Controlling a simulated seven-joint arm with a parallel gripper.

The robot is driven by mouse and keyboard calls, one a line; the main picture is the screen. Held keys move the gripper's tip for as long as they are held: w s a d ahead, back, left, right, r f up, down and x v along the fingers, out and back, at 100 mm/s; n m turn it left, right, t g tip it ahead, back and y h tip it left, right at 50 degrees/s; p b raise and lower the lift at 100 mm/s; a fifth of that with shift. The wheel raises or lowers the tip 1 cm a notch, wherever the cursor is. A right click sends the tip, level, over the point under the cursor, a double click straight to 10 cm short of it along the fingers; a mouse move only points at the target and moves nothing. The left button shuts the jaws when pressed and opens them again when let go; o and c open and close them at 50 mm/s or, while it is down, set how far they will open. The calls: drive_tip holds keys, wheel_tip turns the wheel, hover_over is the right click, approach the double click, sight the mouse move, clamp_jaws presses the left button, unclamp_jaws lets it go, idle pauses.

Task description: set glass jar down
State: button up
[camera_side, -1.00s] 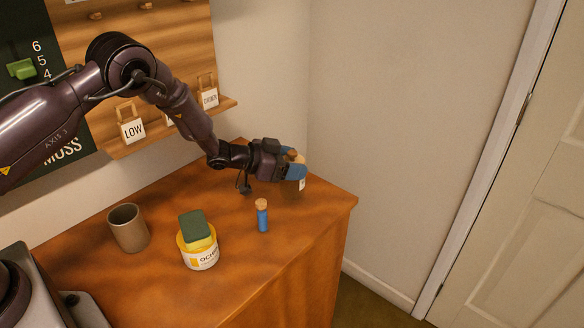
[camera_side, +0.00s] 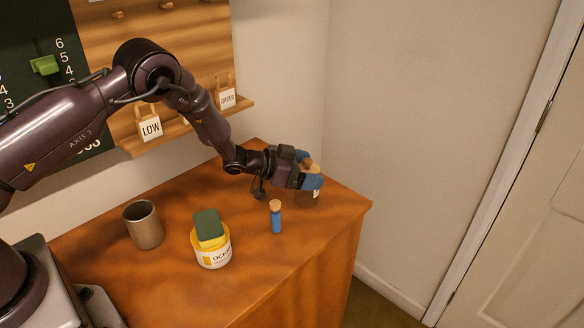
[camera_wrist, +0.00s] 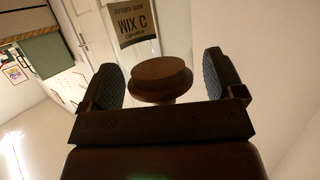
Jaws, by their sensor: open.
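The glass jar (camera_side: 315,193) is at the far right of the wooden table, mostly hidden behind my gripper; its lower part looks to be on the tabletop. In the wrist view its round brown stopper (camera_wrist: 162,76) sits between my fingers, and a dark "MIX C" label (camera_wrist: 133,22) shows beyond it. My gripper (camera_side: 311,174), with blue finger pads, is around the stopper. In the wrist view my gripper (camera_wrist: 160,88) is open, with a gap on each side of the stopper.
A blue corked vial (camera_side: 276,218) stands left of the jar. A yellow ochre tub (camera_side: 213,252) with a green-and-yellow sponge (camera_side: 208,228) on top and a grey-brown mug (camera_side: 144,226) stand further left. The table's right edge is close to the jar.

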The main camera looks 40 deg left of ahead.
drive_tip(key=v, duration=1.2)
wheel_tip(320, 180, up, 12)
drive_tip(key=a+n+y, duration=0.2)
drive_tip(key=y, duration=0.3)
drive_tip(key=s+r+n+g+y, duration=0.1)
drive_tip(key=s+r+n+y, duration=0.2)
drive_tip(key=s+r, duration=0.4)
drive_tip(key=s+d+r+g, duration=0.2)
drive_tip(key=s, duration=0.9)
drive_tip(key=s+d+r+n+g+h, duration=0.1)
drive_tip(key=s+d+r+g, duration=0.2)
drive_tip(key=s, duration=0.8)
drive_tip(key=shift+g, duration=0.3)
